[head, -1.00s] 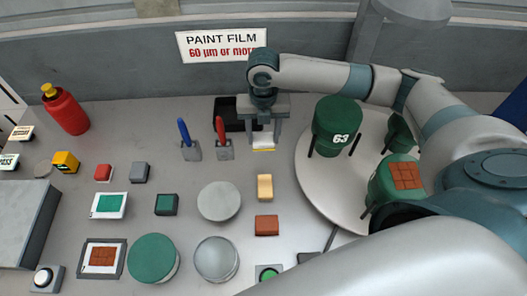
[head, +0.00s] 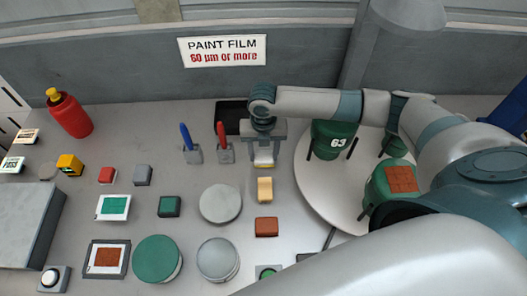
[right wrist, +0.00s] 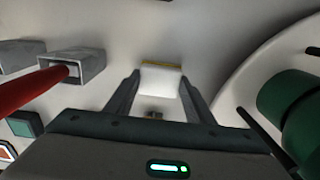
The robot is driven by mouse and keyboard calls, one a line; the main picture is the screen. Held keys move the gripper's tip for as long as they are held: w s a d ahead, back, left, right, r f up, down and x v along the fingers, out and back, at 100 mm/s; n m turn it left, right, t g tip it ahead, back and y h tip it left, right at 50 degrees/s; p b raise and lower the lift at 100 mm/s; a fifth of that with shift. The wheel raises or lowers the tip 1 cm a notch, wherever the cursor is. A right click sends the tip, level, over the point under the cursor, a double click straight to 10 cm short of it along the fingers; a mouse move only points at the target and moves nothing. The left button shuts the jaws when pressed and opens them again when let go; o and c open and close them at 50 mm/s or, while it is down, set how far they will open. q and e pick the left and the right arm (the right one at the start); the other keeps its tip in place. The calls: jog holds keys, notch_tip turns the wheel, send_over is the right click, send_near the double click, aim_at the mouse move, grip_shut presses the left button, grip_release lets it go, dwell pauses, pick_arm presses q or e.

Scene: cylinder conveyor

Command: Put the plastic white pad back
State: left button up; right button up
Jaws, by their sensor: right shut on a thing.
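The white pad (right wrist: 160,80), with a yellow edge, is between the two fingers of my right gripper (right wrist: 160,92) in the right wrist view. The gripper is shut on it. In the head view, my right gripper (head: 264,156) is at the back middle of the table, with the pad (head: 264,162) low between its fingers. Whether the pad touches the table is unclear. A black tray (head: 228,113) lies just behind and left of the gripper, partly hidden by it. My left gripper is not in view.
Blue (head: 185,136) and red (head: 221,134) handled tools stand in grey holders left of the gripper. A yellow block (head: 264,189) lies in front of it. A round turntable (head: 309,185) with green cylinders (head: 338,142) is to the right.

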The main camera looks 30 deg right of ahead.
aim_at(263, 156)
jog(key=shift+f, duration=0.25)
jog(key=o, duration=1)
jog(key=shift+f, duration=0.1)
jog(key=shift+r+b, duration=2.2)
jog(key=shift+r, duration=3.95)
